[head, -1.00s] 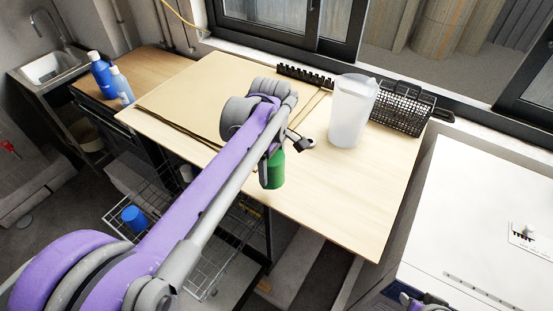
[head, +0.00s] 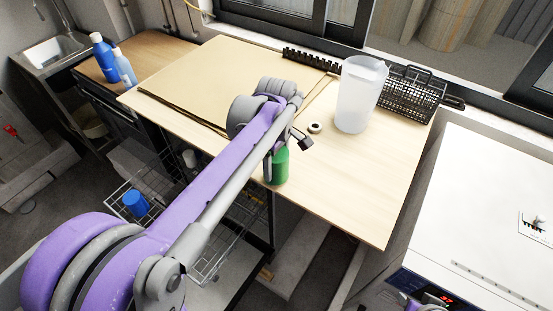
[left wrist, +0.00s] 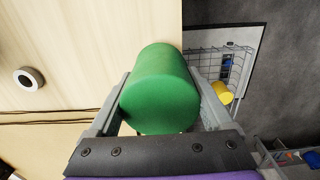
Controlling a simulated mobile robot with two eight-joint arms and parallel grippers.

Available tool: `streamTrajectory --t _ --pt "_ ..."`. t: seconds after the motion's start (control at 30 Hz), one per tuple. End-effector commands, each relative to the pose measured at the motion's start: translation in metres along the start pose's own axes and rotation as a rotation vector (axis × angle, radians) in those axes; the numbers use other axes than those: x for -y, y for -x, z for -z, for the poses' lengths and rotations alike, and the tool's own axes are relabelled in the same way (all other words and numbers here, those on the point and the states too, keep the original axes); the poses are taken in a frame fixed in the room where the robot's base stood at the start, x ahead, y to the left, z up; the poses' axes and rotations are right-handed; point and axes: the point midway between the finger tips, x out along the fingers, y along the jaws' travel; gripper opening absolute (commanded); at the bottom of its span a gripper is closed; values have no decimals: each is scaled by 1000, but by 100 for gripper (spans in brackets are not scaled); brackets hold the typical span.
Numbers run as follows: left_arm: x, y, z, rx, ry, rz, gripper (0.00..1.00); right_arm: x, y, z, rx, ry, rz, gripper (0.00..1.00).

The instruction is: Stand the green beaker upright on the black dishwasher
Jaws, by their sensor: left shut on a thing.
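The green beaker (head: 280,166) is held by my left gripper (head: 286,145) by the front edge of the light wooden worktop. In the left wrist view, the beaker (left wrist: 160,90) fills the space between the two grey fingers of my left gripper (left wrist: 158,112), which is shut on it. It overlaps the worktop's edge in that view. In the head view it looks roughly upright; whether it touches the wood is unclear. The black dishwasher (head: 258,212) is below the worktop, largely hidden by my left arm. A purple and grey part of my right arm shows at the bottom edge.
On the worktop (head: 345,190) stand a translucent jug (head: 360,95), a black basket (head: 410,95) and a small white ring (head: 315,128). Pulled-out wire racks (head: 215,245) with a blue cup (head: 135,204) are below. A white machine (head: 490,205) is at right. The worktop's front right is clear.

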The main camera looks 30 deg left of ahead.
Motion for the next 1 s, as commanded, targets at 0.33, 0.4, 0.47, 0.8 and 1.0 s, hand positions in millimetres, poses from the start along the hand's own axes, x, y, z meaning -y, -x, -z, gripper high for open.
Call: streamTrajectory --t 0.33,0.4,0.47,0.8,1.0 --pt "-1 -12 0 0 0 -1 31 0 -6 -6 5 0 0 40" --pt "-1 -12 0 0 0 -1 31 0 -6 -6 5 0 0 40" --pt "-1 -12 0 0 0 -1 31 0 -6 -6 5 0 0 40" --pt "0 -15 0 0 0 -1 31 0 -8 -8 6 0 0 40" --pt "0 -18 0 0 0 -1 31 0 -10 -9 8 0 0 40"
